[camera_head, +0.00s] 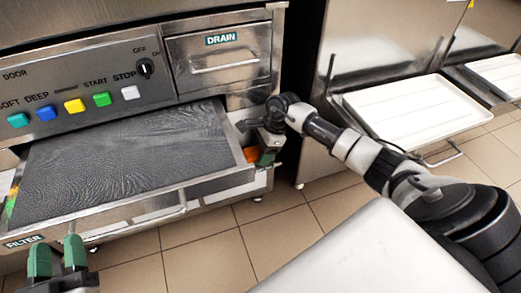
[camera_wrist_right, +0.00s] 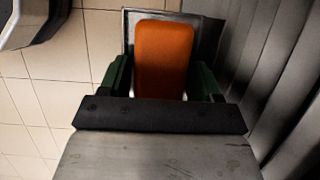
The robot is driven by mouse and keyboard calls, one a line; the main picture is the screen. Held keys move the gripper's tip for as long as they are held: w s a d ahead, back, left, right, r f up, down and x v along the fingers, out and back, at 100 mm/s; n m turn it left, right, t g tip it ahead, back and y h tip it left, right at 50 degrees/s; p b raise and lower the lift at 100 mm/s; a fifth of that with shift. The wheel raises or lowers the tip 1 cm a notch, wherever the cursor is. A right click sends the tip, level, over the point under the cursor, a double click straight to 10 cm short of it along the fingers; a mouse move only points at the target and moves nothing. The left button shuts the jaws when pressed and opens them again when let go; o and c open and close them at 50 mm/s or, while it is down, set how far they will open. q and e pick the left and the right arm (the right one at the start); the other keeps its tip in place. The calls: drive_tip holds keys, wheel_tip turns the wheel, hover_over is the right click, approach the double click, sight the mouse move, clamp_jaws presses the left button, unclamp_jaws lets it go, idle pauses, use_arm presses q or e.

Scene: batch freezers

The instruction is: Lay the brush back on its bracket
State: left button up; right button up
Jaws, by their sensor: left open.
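The brush shows an orange part (camera_wrist_right: 163,60) between the green fingers of my right gripper (camera_wrist_right: 162,82) in the right wrist view. The fingers lie close against both its sides, and the gripper looks shut on it. In the head view the orange part (camera_head: 251,154) and my right gripper (camera_head: 264,152) are at the right end of the filter tray. The bristles are hidden. A grey metal frame (camera_wrist_right: 127,20) lies behind the orange part; I cannot tell whether it is the bracket or whether the brush touches it. My left gripper (camera_head: 56,258) is open and empty at the lower left.
The dark mesh filter tray (camera_head: 125,160) sticks out under the button panel (camera_head: 85,95). The DRAIN drawer (camera_head: 218,62) is above its right end. A white tray (camera_head: 415,112) juts from the unit at right. Tiled floor (camera_head: 205,245) is open in front.

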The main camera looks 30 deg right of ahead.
drive_tip(key=shift+o, duration=1)
drive_tip(key=shift+r, duration=0.1)
drive_tip(key=shift+r, duration=0.1)
drive_tip(key=p+v, duration=0.2)
drive_tip(key=v, duration=0.8)
drive_tip(key=shift+d+r+p, duration=0.15)
drive_tip(key=shift+r+p, duration=0.2)
drive_tip(key=shift+r, duration=0.05)
use_arm(q)
wheel_tip(320, 180, down, 8)
drive_tip(key=s+a+g+y, duration=0.2)
drive_tip(key=g, duration=0.5)
drive_tip(key=shift+f+g, duration=0.15)
drive_tip(key=shift+g, duration=0.15)
use_arm(e)
drive_tip(key=shift+d+r, duration=0.25)
drive_tip(key=shift+r, duration=0.25)
